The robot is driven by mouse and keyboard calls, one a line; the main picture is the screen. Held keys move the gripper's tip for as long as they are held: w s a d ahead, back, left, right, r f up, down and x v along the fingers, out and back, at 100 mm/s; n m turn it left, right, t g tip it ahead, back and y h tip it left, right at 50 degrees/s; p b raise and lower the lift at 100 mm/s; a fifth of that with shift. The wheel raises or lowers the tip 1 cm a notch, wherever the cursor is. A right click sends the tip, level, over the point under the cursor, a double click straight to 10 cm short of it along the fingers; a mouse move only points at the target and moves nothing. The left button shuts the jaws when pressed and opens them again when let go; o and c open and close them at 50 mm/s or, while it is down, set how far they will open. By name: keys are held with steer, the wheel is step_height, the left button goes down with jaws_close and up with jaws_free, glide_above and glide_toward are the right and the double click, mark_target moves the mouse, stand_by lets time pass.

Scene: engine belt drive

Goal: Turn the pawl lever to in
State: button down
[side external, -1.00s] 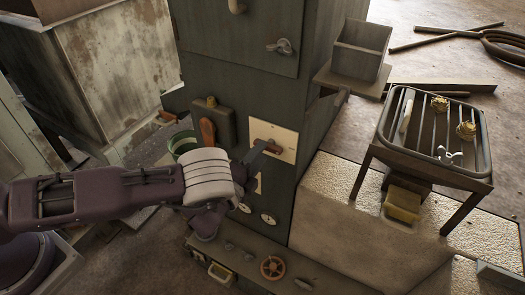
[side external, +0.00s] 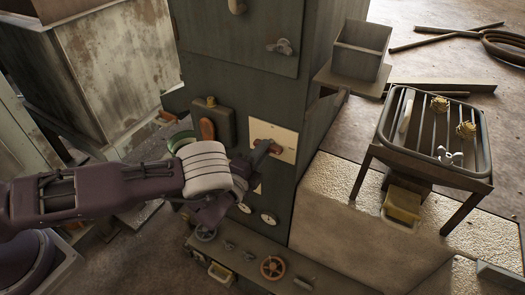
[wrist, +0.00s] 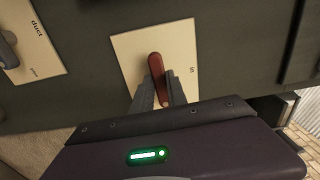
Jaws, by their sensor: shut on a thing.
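The pawl lever (wrist: 156,66) is a reddish-brown handle on a cream plate (wrist: 130,52) fixed to the dark cabinet. In the wrist view the word "in" (wrist: 192,69) is printed on the plate to the right of the lever. My gripper (wrist: 161,92) has a finger on each side of the lever's lower part and is shut on it. The lever's upper end shows above the fingers, leaning slightly left. In the side view my gripper (side external: 265,152) is at the cream plate (side external: 287,146) and mostly covers the lever.
In the side view, a box with a brown handle (side external: 207,129) is left of the plate. A ledge with a handwheel (side external: 272,268) is below. A rack (side external: 432,130) stands right.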

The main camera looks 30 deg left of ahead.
steer(key=shift+d+f+n, duration=0.1)
steer(key=shift+n, duration=4.25)
steer(key=shift+d+f+n, duration=0.1)
steer(key=shift+n, duration=4.25)
steer(key=c, duration=1.3)
jaws_free()
